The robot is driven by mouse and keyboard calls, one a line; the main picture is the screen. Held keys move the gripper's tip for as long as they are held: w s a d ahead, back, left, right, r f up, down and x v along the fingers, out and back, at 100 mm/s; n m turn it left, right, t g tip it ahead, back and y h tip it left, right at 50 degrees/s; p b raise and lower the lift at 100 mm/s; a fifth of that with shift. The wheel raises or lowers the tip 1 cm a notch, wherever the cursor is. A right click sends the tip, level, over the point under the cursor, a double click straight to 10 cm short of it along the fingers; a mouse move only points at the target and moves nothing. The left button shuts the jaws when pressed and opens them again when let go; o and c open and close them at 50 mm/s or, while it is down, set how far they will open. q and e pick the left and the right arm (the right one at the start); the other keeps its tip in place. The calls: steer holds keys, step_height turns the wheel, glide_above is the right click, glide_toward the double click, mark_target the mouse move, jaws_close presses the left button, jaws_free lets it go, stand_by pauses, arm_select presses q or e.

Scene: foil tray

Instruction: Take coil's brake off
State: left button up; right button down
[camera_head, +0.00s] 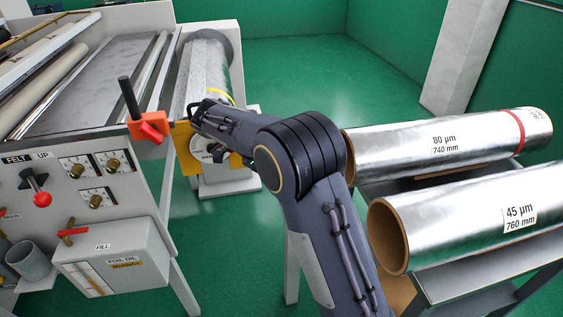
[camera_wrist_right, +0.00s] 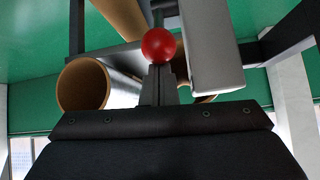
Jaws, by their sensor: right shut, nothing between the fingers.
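The coil (camera_head: 208,70), silver with a yellow band, lies on its stand beyond the machine in the head view. A yellow plate (camera_head: 183,140) with a partly hidden round label is at its near end. My right arm reaches across this end and hides part of it; its fingertips cannot be made out there. In the right wrist view my right gripper (camera_wrist_right: 159,88) is shut and empty. A red ball knob (camera_wrist_right: 158,45) shows just past the fingertips; I cannot tell if they touch. It may be the brake's knob, but no brake lever is clear in the head view. My left gripper is not in view.
The machine's front panel (camera_head: 120,215) stands at left, with a red-knobbed lever (camera_head: 41,199) and an orange clamp with a black handle (camera_head: 147,124). Two foil rolls, 80 µm (camera_head: 400,155) and 45 µm (camera_head: 460,225), lie on a rack at right. Green floor (camera_head: 300,70) is clear behind.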

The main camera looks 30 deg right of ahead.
steer(key=shift+a+f, duration=0.5)
steer(key=shift+a, duration=0.2)
steer(key=d+r+v, duration=0.1)
steer(key=v, duration=0.6)
steer(key=s+d+n+t+y+p, duration=0.1)
steer(key=s+d+n+y, duration=0.3)
steer(key=s, duration=0.3)
steer(key=s+d+n+t+y+p, duration=0.1)
steer(key=s+d+n+y+p, duration=0.1)
steer(key=s+n+y, duration=0.35)
steer(key=s+a+f+n+t+y+p, duration=0.1)
steer(key=s+a+n+t, duration=0.2)
steer(key=s, duration=0.5)
steer(key=s+a+f+n+t+y, duration=0.1)
steer(key=s+a+n+t+y, duration=0.1)
steer(key=s+a+n, duration=0.3)
steer(key=s+n+t, duration=0.1)
steer(key=s+n, duration=0.2)
steer(key=s, duration=0.1)
steer(key=shift+s+p, duration=0.2)
steer(key=shift+p, duration=0.15)
stand_by(0.4)
